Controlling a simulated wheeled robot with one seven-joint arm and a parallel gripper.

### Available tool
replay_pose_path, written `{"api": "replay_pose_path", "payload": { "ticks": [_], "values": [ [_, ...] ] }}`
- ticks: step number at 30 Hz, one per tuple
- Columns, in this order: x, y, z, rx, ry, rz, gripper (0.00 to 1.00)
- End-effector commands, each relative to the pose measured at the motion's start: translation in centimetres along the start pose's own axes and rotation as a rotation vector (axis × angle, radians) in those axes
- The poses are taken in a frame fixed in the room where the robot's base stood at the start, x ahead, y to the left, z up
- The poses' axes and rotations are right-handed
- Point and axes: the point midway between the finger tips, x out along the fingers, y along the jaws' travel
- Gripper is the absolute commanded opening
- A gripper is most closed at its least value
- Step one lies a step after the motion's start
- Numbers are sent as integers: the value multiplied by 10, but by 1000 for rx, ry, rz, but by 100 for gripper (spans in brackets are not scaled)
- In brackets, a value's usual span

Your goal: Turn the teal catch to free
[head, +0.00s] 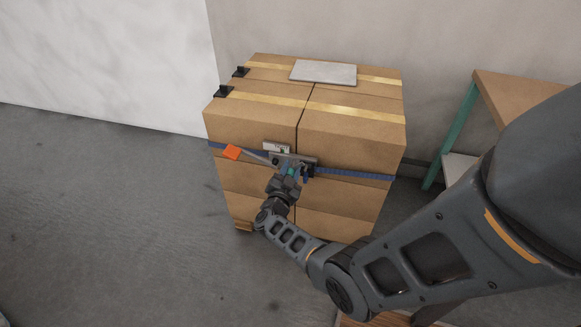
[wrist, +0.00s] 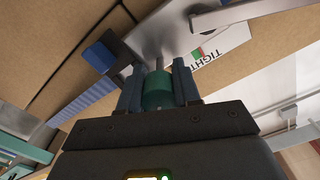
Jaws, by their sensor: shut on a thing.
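The teal catch (wrist: 158,92) is a small round knob on a grey metal plate (wrist: 170,35). My gripper (wrist: 158,88) is shut on it, with one dark finger on each side. In the head view my gripper (head: 292,168) reaches the front of the stacked cardboard boxes, and a bit of the teal catch shows between its fingers. A blue strap (head: 350,175) runs across the boxes to the plate and also shows in the wrist view (wrist: 90,98). A lever with an orange end (head: 232,152) sticks out to the left. The catch's far side is hidden.
The cardboard boxes (head: 355,125) stand close to the wall, with a grey panel (head: 323,71) on top and black brackets (head: 223,91) at the left edge. A table with teal legs (head: 465,130) is at right. The floor at left is clear.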

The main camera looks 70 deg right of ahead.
Motion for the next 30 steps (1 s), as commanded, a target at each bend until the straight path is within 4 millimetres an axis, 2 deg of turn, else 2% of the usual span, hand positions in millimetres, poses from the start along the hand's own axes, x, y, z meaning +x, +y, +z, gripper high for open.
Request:
{"api": "replay_pose_path", "payload": {
  "ticks": [18,30],
  "values": [
    [0,0,0,-556,-2,-1,2],
    [0,0,1,-753,-2,-1,2]
  ]
}}
